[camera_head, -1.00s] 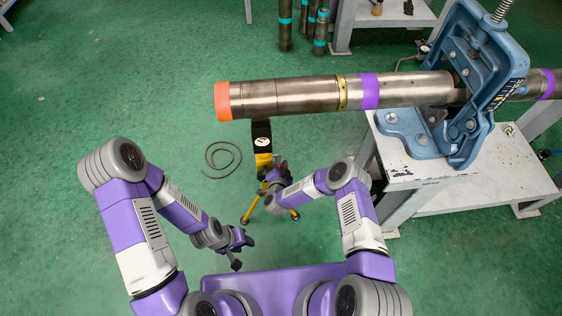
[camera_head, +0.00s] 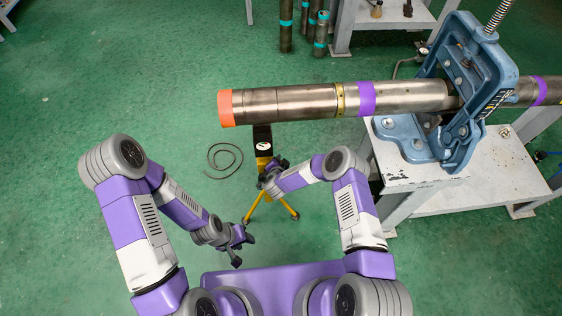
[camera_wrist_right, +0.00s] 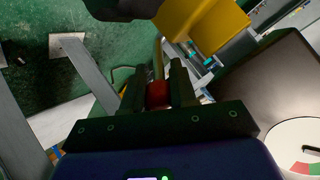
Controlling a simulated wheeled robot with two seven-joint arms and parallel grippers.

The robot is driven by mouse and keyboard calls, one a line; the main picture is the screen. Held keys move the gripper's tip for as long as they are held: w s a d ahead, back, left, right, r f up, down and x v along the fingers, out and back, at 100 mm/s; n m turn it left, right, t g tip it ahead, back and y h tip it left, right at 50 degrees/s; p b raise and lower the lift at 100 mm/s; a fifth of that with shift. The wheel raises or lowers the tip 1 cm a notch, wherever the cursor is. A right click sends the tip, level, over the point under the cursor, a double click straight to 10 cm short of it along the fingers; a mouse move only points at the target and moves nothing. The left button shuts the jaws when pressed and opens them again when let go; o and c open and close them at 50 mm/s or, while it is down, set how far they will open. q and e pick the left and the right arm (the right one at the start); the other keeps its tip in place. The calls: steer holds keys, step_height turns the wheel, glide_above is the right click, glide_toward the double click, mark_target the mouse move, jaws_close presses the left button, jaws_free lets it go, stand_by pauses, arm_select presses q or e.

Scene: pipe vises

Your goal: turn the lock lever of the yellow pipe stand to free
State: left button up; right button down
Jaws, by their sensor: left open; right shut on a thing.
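The yellow pipe stand (camera_head: 263,163) stands on tripod legs below the pipe, with a black top block that has a white face. In the right wrist view its yellow body (camera_wrist_right: 208,22) is at the top. My right gripper (camera_head: 272,177) is beside the stand under the pipe. In the right wrist view its dark fingers (camera_wrist_right: 155,88) are shut on the lock lever (camera_wrist_right: 157,94), whose red part shows between them. The rest of the lever is mostly hidden. My left gripper (camera_head: 243,249) is open and empty, lower left of the stand and apart from it.
The steel pipe (camera_head: 300,103) with an orange end runs above the stand into the blue vise (camera_head: 415,140) on a white table (camera_head: 400,176). A dial face (camera_wrist_right: 300,140) shows at right in the right wrist view. A coil (camera_head: 224,160) lies on the open green floor.

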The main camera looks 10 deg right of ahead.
steer(key=shift+s+a+f, duration=0.15)
steer(key=shift+a, duration=0.15)
steer(key=c, duration=1.2)
jaws_free()
steer(key=shift+d, duration=0.15)
steer(key=p+v, duration=0.2)
steer(key=v, duration=0.5)
steer(key=shift+s+r+p, duration=0.15)
steer(key=shift+r+p, duration=0.15)
